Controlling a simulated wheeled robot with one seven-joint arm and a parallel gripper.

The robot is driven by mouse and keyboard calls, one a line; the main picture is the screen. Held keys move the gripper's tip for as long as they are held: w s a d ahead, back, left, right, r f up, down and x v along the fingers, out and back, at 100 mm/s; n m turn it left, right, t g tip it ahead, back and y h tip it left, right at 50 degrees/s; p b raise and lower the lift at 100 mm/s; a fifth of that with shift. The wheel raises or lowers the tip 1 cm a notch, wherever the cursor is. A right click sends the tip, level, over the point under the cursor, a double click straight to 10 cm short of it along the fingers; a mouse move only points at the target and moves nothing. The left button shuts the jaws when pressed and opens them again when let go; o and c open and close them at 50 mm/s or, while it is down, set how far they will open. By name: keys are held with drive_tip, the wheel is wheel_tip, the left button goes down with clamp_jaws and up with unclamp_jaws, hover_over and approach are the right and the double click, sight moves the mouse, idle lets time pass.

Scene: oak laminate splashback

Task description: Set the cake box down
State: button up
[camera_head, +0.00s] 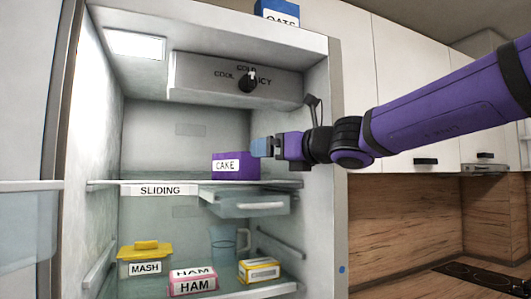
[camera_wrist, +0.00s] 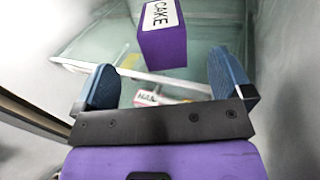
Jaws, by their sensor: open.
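The purple cake box (camera_head: 240,168), with a white CAKE label, stands on the upper glass shelf (camera_head: 275,184) of the open fridge. In the wrist view the cake box (camera_wrist: 165,48) sits ahead of the fingertips, with a clear gap between. My gripper (camera_head: 262,147) is at the right of the box, at about the height of its top, inside the fridge opening. In the wrist view its two blue fingers (camera_wrist: 165,80) are spread wide with nothing between them.
Below the shelf hang a SLIDING label (camera_head: 160,190) and a clear drawer (camera_head: 248,206). The lower shelf holds a MASH tub (camera_head: 146,260), HAM packs (camera_head: 193,284), a yellow box (camera_head: 260,270) and a blue jug (camera_head: 226,243). The upper shelf's left part is clear.

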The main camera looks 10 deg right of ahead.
drive_tip(key=s+d+f+n+g+h, duration=0.3)
drive_tip(key=s+d+f+n, duration=0.2)
drive_tip(key=s+f+n, duration=0.4)
drive_tip(key=s+d+f+n+g+h, duration=0.3)
drive_tip(key=s+d+f+n, duration=0.2)
drive_tip(key=s+f+n, duration=0.4)
drive_tip(key=s+d+f+n+g+h, duration=0.3)
drive_tip(key=s+d+f+n+h, duration=0.1)
drive_tip(key=s+f+n, duration=0.5)
drive_tip(key=shift+d+n+g, duration=0.4)
drive_tip(key=shift+d+n, duration=0.1)
drive_tip(key=shift+n, duration=0.6)
drive_tip(key=shift+f, duration=0.1)
